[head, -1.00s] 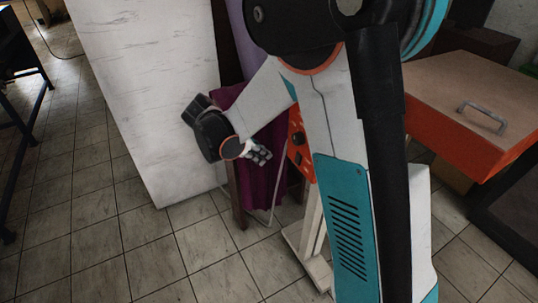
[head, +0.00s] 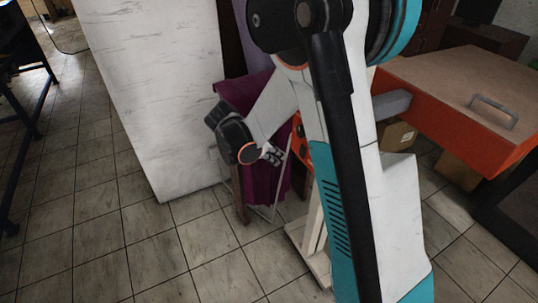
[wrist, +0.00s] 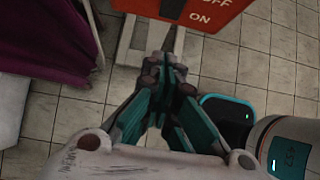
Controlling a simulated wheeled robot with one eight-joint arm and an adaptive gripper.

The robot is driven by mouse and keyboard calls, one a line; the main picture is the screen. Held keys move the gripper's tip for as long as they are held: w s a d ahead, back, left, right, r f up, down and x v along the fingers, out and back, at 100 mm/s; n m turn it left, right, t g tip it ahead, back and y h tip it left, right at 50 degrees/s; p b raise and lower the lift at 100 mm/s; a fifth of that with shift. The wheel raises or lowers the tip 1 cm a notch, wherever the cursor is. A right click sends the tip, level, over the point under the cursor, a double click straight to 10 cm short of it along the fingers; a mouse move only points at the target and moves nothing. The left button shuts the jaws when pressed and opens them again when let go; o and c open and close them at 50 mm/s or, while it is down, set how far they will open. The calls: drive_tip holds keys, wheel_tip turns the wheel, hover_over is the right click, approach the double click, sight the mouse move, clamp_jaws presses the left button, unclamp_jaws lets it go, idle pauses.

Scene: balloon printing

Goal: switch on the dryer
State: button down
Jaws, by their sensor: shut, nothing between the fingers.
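An orange-red control panel (wrist: 225,12) with the printed words OFF and ON shows at the top of the wrist view, partly cut off. A dark switch (wrist: 173,8) sits on it left of the words. In the head view the panel (head: 299,140) shows as a narrow orange strip, partly hidden by my arm. My gripper (wrist: 165,68) is shut and empty, its fingertips just below the panel's lower edge in the wrist view. In the head view my gripper (head: 273,155) is just left of the panel; I cannot tell whether they touch.
A purple cloth (head: 265,185) hangs behind and left of my gripper. A tall white board (head: 150,90) leans at the left. A brown-topped orange box with a handle (head: 490,112) stands at the right. A pale stand (head: 310,245) is below the panel. Tiled floor is clear in front.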

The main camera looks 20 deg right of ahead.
sight(302, 151)
drive_tip(key=d+f+b, duration=0.2)
drive_tip(key=d, duration=0.3)
drive_tip(key=shift+d+f, duration=0.25)
drive_tip(key=shift+d, duration=0.05)
drive_tip(key=shift+w, duration=0.1)
drive_tip(key=shift+d+f, duration=0.25)
drive_tip(key=shift+d, duration=0.1)
drive_tip(key=shift+r, duration=0.15)
drive_tip(key=shift+r+p, duration=0.4)
drive_tip(key=shift+r, duration=0.3)
drive_tip(key=shift+a, duration=0.15)
